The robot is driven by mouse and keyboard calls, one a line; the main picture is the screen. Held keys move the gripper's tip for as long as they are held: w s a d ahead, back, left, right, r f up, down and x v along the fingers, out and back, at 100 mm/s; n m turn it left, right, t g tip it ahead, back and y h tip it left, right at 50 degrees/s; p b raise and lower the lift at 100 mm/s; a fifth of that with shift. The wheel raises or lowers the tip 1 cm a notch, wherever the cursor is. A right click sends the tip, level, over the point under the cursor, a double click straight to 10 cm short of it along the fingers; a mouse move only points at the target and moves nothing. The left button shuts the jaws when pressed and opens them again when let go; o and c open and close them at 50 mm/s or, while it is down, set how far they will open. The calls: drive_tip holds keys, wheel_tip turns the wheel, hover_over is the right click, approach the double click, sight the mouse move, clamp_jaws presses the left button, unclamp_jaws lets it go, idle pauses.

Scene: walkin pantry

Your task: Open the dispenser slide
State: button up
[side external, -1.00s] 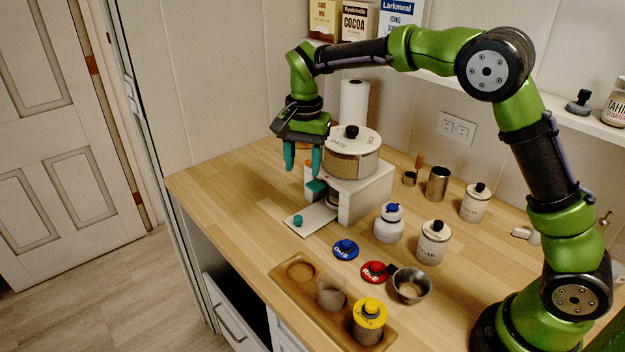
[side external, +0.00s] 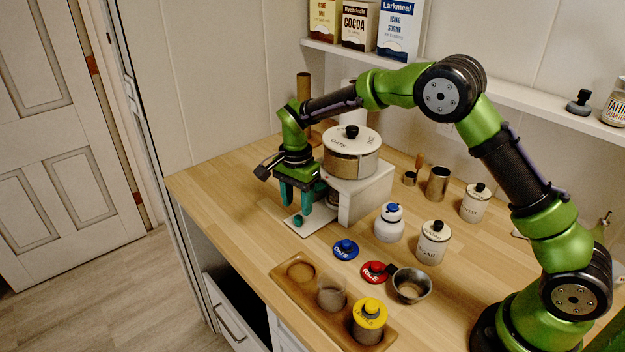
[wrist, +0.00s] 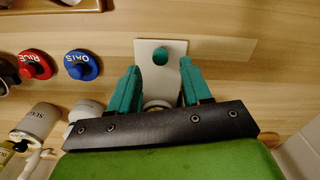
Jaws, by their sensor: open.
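The dispenser (side external: 366,202) is a white stand bearing a round drum (side external: 350,165) with a white, black-knobbed lid, near the back of the counter. A flat white plate (side external: 284,211) reaches out from its front, with a small teal knob (side external: 298,220) on it. My gripper (side external: 297,203) points down in front of the dispenser, its teal fingers open and empty over the plate. In the wrist view the plate (wrist: 147,47) and the teal knob (wrist: 160,55) lie just beyond the gap between the fingertips (wrist: 159,72). The dispenser's front is partly hidden by my gripper.
A blue lid (side external: 345,249), a red lid (side external: 375,272) and a metal cup (side external: 411,285) lie in front of the dispenser. A wooden tray (side external: 296,291) holds a yellow-lidded jar (side external: 369,318). A white bottle (side external: 389,224) stands right of the dispenser. The counter's left end is clear.

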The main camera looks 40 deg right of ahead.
sight(297, 218)
drive_tip(key=shift+f, duration=2.05)
drive_tip(key=shift+c, duration=0.4)
clamp_jaws()
drive_tip(key=shift+a, duration=0.1)
